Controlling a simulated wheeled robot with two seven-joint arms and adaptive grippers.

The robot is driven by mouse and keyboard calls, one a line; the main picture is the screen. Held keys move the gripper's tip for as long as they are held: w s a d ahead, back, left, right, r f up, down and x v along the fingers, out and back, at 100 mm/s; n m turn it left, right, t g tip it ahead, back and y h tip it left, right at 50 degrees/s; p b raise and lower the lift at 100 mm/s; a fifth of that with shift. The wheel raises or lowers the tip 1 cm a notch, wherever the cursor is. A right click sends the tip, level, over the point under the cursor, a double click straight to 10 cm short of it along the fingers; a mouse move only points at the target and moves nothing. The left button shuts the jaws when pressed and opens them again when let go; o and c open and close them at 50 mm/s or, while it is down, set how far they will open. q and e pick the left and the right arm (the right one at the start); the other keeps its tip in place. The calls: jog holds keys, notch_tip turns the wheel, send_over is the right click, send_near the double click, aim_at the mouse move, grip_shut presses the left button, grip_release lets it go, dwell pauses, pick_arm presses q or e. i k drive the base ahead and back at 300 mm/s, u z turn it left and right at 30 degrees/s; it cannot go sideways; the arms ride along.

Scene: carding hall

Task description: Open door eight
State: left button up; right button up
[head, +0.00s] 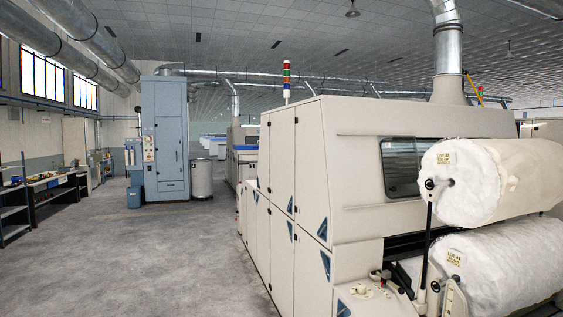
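A large cream carding machine (390,150) fills the right side of the head view. Its left face has several tall cream door panels (281,160) and lower panels (263,235), some with dark triangular marks. The panels I can see look shut. A tall blue-grey cabinet (165,140) stands at the middle left, with a narrow door that looks shut and a control panel beside it. I can read no number eight on any door, so I cannot tell which one is door eight. Neither of my grippers is in view.
Two big white fibre rolls (505,170) sit at the machine's right front. A workbench (50,190) with tools and a shelf line the left wall. The grey floor (150,255) between is clear.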

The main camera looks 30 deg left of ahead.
aim_at(283, 191)
jog(key=u, duration=0.35)
jog(key=i, duration=0.65)
jog(key=u, duration=1.35)
jog(key=i, duration=1.95)
jog(key=u, duration=0.55)
jog(key=i, duration=2.1)
jog(key=z, duration=0.35)
